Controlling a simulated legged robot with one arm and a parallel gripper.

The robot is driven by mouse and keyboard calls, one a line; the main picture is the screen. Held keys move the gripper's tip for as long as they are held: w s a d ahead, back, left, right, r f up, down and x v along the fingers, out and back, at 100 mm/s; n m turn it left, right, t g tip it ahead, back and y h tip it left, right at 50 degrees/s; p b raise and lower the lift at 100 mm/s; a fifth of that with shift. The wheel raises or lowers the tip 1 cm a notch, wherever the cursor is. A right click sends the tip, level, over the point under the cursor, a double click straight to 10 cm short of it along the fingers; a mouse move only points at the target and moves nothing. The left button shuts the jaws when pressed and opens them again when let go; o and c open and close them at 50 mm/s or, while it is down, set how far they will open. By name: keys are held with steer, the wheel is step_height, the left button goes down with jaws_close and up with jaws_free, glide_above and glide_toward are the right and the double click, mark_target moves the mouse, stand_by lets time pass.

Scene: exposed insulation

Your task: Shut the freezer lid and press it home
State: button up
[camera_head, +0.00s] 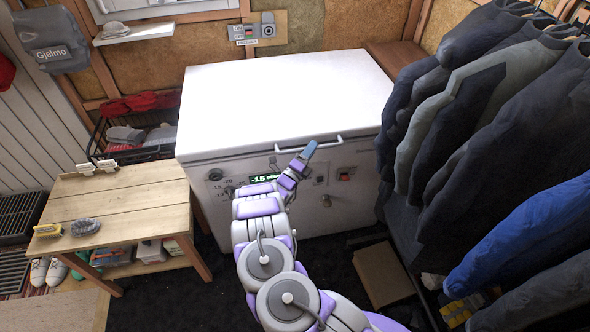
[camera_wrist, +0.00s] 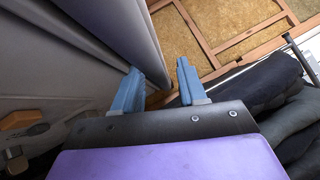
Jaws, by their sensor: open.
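The white chest freezer (camera_head: 320,215) stands against the back wall. Its lid (camera_head: 285,95) lies down over the top, with a bar handle (camera_head: 325,139) on the front edge. I cannot tell whether the lid sits fully flush. My gripper (camera_head: 309,150) is at the lid's front edge, just beside the handle. In the wrist view my gripper (camera_wrist: 160,82) has its two blue fingers apart with nothing between them. The lid's edge (camera_wrist: 115,40) runs diagonally at the upper left there, close to the left finger. Whether a finger touches it is unclear.
Jackets (camera_head: 470,120) hang close on the freezer's right. A wooden bench (camera_head: 130,203) with a brush and glove stands at left. A cardboard box (camera_head: 382,274) lies on the floor at the freezer's front right. Dark floor is open in front of the freezer's left part.

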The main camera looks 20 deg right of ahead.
steer(key=p+v, duration=0.1)
steer(key=v, duration=1.5)
steer(key=shift+w, duration=0.1)
